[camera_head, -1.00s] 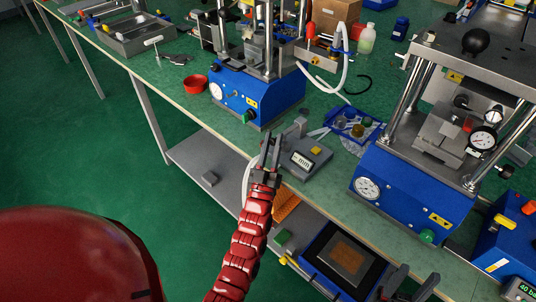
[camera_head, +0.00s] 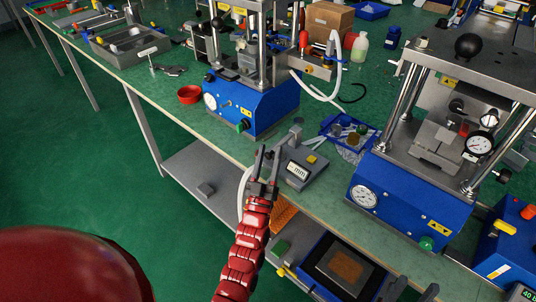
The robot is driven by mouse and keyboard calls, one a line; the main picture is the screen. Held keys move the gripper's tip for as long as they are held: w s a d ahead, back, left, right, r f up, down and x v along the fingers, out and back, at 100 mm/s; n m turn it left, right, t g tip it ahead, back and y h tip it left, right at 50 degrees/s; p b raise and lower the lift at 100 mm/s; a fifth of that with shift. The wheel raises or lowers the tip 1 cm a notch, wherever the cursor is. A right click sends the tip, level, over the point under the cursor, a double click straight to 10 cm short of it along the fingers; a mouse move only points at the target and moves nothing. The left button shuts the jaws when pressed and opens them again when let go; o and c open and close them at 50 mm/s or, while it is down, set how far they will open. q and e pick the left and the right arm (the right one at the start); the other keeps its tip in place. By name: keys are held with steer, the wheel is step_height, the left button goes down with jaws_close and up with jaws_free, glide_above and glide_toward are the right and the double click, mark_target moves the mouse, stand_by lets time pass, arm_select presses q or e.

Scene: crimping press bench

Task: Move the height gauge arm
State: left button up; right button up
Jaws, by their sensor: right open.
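The height gauge (camera_head: 301,172) is a grey block with a small display and a yellow button, standing near the bench's front edge. Its grey upright part (camera_head: 293,136) rises at the back; its arm is too small to tell apart clearly. My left gripper (camera_head: 268,150) is just left of the gauge, over the bench's front edge, with its two dark fingers apart and nothing between them. Whether a finger touches the gauge cannot be told. My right gripper (camera_head: 412,291) shows only as dark fingertips at the bottom edge, apart and empty.
A blue press (camera_head: 255,105) stands behind the gauge, and a larger blue press (camera_head: 405,200) stands to its right. A blue tray (camera_head: 347,129) with small pots is behind right. A red bowl (camera_head: 190,95) sits left. The lower shelf (camera_head: 200,178) holds a dark-framed pad (camera_head: 343,265).

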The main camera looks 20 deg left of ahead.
arm_select(q)
steer(key=shift+o, duration=0.2)
steer(key=shift+r, duration=0.15)
steer(key=shift+s, duration=0.1)
steer(key=b+v, duration=0.1)
steer(key=v, duration=1.6)
steer(key=shift+s, duration=0.1)
steer(key=shift+c, duration=0.4)
